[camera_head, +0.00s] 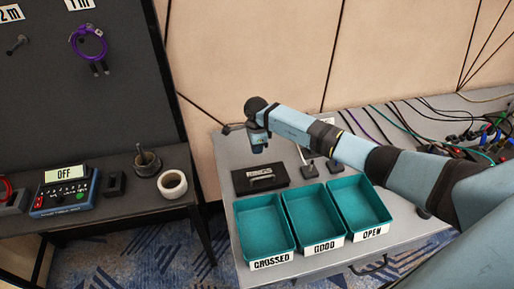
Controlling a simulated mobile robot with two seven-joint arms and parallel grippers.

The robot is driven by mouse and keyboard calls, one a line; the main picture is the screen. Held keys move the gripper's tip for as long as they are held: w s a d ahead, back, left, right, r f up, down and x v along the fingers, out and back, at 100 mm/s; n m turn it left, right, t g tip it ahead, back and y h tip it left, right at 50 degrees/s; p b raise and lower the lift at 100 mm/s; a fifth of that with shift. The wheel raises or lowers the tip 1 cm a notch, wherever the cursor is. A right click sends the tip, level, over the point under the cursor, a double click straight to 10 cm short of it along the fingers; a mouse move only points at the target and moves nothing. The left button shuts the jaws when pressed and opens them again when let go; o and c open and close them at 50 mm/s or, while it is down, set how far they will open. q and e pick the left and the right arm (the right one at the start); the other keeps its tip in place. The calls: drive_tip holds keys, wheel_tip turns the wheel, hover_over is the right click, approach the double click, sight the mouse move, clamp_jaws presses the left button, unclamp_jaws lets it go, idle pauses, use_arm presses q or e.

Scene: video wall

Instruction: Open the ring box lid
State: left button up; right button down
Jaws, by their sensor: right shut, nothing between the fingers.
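The ring box (268,184) is a low black box with a pale label on top, on the grey table behind the teal trays. It looks flat and closed, though the lid's seam is too small to make out. My right gripper (258,151) points down just behind the box's back edge. It is shut and empty. I cannot tell whether it touches the box. My left gripper is out of view.
Teal trays labelled CROSSED (264,228), GOOD (315,216) and OPEN (361,204) stand in front. Small grey pieces (334,166) lie right of the box, under my arm. Several cables fill the right side. A dark bench (120,208) is at left.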

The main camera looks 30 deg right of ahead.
drive_tip(key=c, duration=1.8)
unclamp_jaws()
drive_tip(key=o, duration=0.6)
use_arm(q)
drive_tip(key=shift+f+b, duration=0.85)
use_arm(e)
wheel_tip(320, 180, up, 14)
drive_tip(key=shift+w+f, duration=0.15)
drive_tip(key=shift+w, duration=0.2)
drive_tip(key=shift+d, duration=0.1)
drive_tip(key=g+b, duration=0.2)
drive_tip(key=b, duration=0.7)
hover_over(259, 174)
drive_tip(key=a, duration=0.1)
drive_tip(key=w+x, duration=0.1)
drive_tip(key=x, duration=0.5)
use_arm(q)
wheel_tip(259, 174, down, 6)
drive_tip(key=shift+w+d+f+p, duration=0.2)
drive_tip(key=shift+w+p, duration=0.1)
drive_tip(key=shift+p, duration=0.15)
use_arm(e)
drive_tip(key=x, duration=1.3)
drive_tip(key=shift+s+a+f, duration=0.15)
drive_tip(key=shift+a+f, duration=0.15)
drive_tip(key=shift+a, duration=0.05)
